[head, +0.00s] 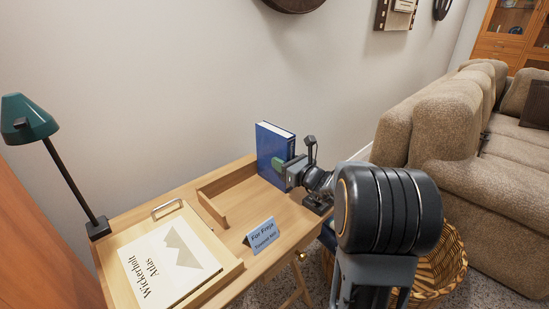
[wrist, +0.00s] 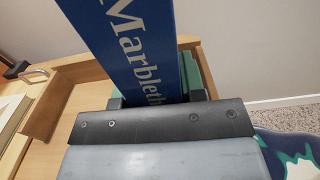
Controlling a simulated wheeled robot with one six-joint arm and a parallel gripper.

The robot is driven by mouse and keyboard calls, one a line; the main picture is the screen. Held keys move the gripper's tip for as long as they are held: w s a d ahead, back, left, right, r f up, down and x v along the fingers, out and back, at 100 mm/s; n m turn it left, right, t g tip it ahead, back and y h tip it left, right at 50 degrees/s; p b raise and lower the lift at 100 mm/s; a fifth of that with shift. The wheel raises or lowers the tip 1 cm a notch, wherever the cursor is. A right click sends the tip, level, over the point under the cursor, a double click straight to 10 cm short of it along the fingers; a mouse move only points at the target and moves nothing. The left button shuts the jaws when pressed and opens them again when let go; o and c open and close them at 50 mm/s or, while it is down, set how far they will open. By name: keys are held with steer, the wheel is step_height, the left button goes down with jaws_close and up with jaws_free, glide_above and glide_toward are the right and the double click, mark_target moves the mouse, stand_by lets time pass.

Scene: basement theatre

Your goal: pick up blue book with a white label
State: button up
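A blue book (head: 271,146) stands upright at the back right of the desk, its white page edges facing up. My gripper (head: 287,172) is at the book's right side in the head view. In the wrist view my gripper (wrist: 158,99) has a dark fingertip on either side of the book's lower part. Whether both fingers press on it is unclear. A green thing (wrist: 190,72) shows beside and behind the book.
The wooden desk (head: 205,230) also holds a Wickerholt Atlas (head: 170,262) on a tray, a small blue name card (head: 262,236) and a green lamp (head: 27,120). A low wooden divider (head: 212,208) is left of the book. A wicker basket (head: 450,262) and a beige sofa (head: 470,130) are at right.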

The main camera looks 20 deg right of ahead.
jaws_close()
steer(key=shift+r, duration=0.1)
stand_by(0.4)
